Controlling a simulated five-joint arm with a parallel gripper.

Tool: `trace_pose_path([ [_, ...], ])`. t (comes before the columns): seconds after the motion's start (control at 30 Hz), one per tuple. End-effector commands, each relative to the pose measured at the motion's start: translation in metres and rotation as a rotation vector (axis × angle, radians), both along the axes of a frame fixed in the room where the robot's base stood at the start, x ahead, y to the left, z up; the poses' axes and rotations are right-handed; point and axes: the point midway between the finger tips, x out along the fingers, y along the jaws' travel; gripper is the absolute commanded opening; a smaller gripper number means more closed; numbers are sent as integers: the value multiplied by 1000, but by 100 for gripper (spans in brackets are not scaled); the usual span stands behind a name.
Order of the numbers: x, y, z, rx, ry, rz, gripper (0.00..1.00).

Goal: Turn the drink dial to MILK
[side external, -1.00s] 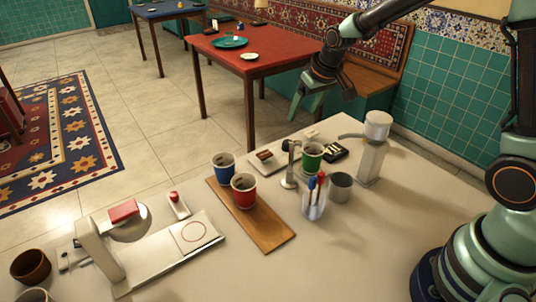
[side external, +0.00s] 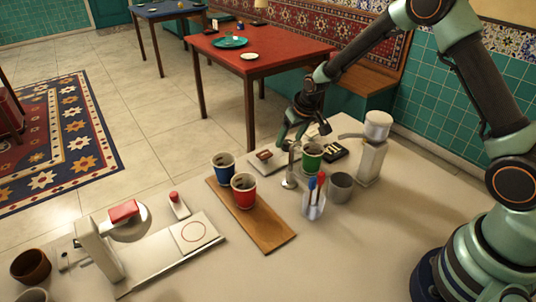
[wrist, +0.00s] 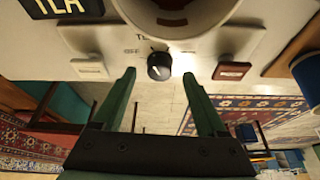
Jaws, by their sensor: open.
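The drink dial (wrist: 159,66) is a small dark round knob with a pale mark, on a white panel in the wrist view. Small lettering starting with "TE" is printed above it, partly hidden by a cup; I cannot read a MILK label. My gripper (wrist: 159,76) is open, with one green finger on each side of the dial in the picture and nothing between them. I cannot tell whether either finger touches the knob. In the side external view my gripper (side external: 291,139) is low at the counter's far edge, and I cannot make out the dial there.
Blue (side external: 223,172) and red (side external: 244,195) cups stand on a wooden board (side external: 265,235).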

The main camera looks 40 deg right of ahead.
Motion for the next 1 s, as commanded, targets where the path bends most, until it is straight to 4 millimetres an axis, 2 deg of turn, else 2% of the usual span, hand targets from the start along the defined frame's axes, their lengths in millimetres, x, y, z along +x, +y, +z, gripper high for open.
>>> trace_pose_path([
  [0.2,5,-1,-13,0,1,0,75],
  [0.5,5,-1,-14,0,1,0,75],
  [0.7,5,0,-14,0,1,0,0],
  [1.0,6,1,-14,37,2,-89,0],
])
